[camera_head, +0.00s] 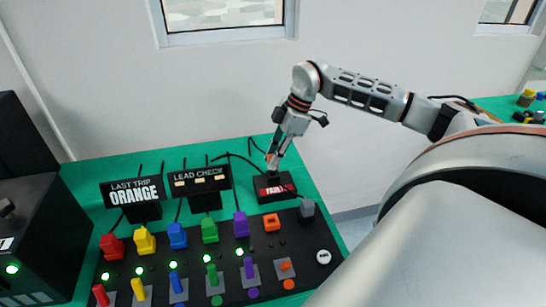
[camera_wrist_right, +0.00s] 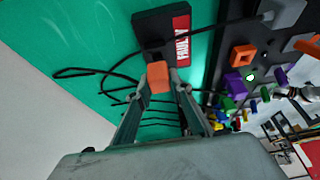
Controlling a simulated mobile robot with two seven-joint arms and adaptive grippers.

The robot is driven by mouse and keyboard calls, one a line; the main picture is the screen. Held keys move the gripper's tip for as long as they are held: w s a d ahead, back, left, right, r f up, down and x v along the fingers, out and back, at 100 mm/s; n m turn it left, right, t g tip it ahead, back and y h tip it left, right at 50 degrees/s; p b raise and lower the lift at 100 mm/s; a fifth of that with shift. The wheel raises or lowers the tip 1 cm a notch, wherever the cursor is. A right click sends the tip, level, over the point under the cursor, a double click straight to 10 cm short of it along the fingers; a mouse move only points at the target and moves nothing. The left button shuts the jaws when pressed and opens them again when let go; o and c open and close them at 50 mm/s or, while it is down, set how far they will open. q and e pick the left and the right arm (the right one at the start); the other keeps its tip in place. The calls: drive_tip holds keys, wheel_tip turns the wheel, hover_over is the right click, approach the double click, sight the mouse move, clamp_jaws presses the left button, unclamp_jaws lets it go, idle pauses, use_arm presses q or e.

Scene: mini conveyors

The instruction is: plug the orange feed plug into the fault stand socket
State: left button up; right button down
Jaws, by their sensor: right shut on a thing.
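The orange feed plug (camera_wrist_right: 158,77) is between the fingertips of my right gripper (camera_head: 272,156), which is shut on it. The right gripper also shows in the right wrist view (camera_wrist_right: 160,88). The fault stand (camera_head: 262,186) is a small black block with a red FAULT label, standing behind the panel; it also shows in the right wrist view (camera_wrist_right: 148,27). The plug is just above or at the stand's edge; I cannot tell whether they touch. The stand's socket opening is not clearly visible. My left gripper is not in view.
The black panel (camera_head: 130,263) carries several coloured plugs, switches and green lights. Its orange socket (camera_head: 271,222) looks empty beside a grey plug (camera_head: 307,209). The LAST TRIP ORANGE sign (camera_head: 134,192) and LEAD CHECK sign (camera_head: 199,179) stand left of the stand. Black cables loop behind.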

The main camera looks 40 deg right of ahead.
idle(0.4)
drive_tip(key=shift+f+b, duration=0.5)
drive_tip(key=shift+f, duration=0.85)
drive_tip(key=c, duration=1.7)
unclamp_jaws()
drive_tip(key=shift+r, duration=0.1)
drive_tip(key=v, duration=1.2)
